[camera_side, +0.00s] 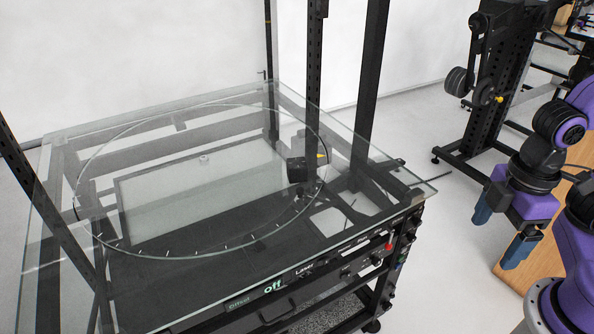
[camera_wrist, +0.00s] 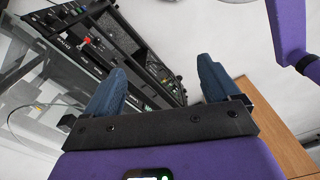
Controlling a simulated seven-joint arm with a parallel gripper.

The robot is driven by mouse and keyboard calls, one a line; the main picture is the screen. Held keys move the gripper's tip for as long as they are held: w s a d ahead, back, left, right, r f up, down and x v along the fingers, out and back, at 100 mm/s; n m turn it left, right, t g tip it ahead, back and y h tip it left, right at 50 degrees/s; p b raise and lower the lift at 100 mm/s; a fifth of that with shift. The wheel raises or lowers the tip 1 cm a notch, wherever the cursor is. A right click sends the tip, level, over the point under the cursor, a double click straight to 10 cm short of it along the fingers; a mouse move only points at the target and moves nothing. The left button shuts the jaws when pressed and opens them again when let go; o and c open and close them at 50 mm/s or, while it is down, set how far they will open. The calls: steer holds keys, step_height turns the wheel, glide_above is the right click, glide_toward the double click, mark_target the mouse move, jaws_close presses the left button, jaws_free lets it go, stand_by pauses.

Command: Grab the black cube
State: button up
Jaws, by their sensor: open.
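A small black cube (camera_side: 297,169) sits near the right edge of the round glass turntable (camera_side: 128,165) in the side view. A small yellow patch shows just to its right. My purple gripper (camera_side: 500,231) is at the right of the side view, well apart from the cube and beyond the table's right edge. Its two blue fingers point down, spread apart with nothing between them. The fingers also show in the wrist view (camera_wrist: 160,82), open over the floor and the table's control panel. I cannot make out the cube in the wrist view.
The turntable stands in a black frame with tall posts (camera_side: 370,90). A front panel (camera_side: 300,275) carries knobs, a red button (camera_side: 389,247) and a green "off" display. A wooden surface (camera_side: 520,265) lies below my gripper. Open floor separates it from the table.

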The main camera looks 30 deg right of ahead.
steer(key=w+a+f+m+t+y, duration=0.2)
steer(key=w+a+m, duration=0.2)
steer(key=w+a, duration=0.6)
steer(key=w+a+f+m+t+y, duration=0.2)
steer(key=w+a+f+m+y, duration=0.1)
steer(key=w+a, duration=0.75)
steer(key=m+t+h, duration=0.9)
steer(key=m+h, duration=0.1)
glide_toward(298, 164)
steer(key=x, duration=0.5)
steer(key=shift+w+a+r, duration=0.1)
steer(key=shift+w+r, duration=0.1)
steer(key=shift+w, duration=0.1)
steer(key=shift+f+x, duration=0.15)
steer(key=shift+x, duration=1.25)
steer(key=shift+f+x, duration=0.15)
steer(key=shift+x, duration=1.25)
steer(key=shift+s, duration=0.15)
